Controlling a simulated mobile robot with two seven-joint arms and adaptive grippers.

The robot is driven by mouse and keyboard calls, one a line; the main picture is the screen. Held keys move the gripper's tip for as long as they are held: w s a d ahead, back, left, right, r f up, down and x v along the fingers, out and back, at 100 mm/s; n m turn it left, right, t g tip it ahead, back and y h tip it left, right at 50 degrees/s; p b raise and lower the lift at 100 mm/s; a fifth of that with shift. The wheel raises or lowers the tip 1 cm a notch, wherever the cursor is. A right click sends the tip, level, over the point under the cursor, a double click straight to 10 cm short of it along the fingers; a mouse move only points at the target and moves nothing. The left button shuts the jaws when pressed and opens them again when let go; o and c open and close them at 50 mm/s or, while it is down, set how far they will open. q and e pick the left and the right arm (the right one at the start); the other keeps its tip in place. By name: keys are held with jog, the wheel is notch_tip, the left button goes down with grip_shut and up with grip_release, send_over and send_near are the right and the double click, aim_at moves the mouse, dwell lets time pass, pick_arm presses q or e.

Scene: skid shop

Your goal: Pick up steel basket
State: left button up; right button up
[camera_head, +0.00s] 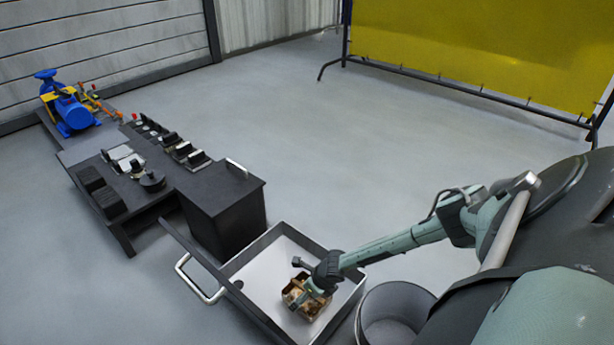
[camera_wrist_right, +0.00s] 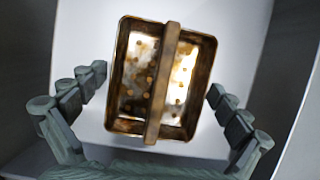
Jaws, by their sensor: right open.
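The steel basket (camera_head: 306,300) is a small brownish, rectangular basket inside a light-floored open tray (camera_head: 262,259). In the right wrist view the basket (camera_wrist_right: 121,85) fills the middle, with a bar-like handle (camera_wrist_right: 163,85) across its top and a spotted, shiny floor. My right gripper (camera_head: 310,288) is over the basket in the head view and partly hides it. In the wrist view my right gripper (camera_wrist_right: 157,103) is open, with one finger on each side of the basket and visible gaps between. My left gripper is not in view.
A grey round bin (camera_head: 395,310) stands right of the tray. A dark cabinet (camera_head: 228,215) and a workbench with several dark parts (camera_head: 140,180) stand to the left. A blue machine (camera_head: 70,112) is farther back. The floor behind is clear up to a yellow screen (camera_head: 480,50).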

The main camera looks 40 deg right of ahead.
jog(key=shift+f, duration=0.25)
dwell(0.4)
jog(key=c, duration=1)
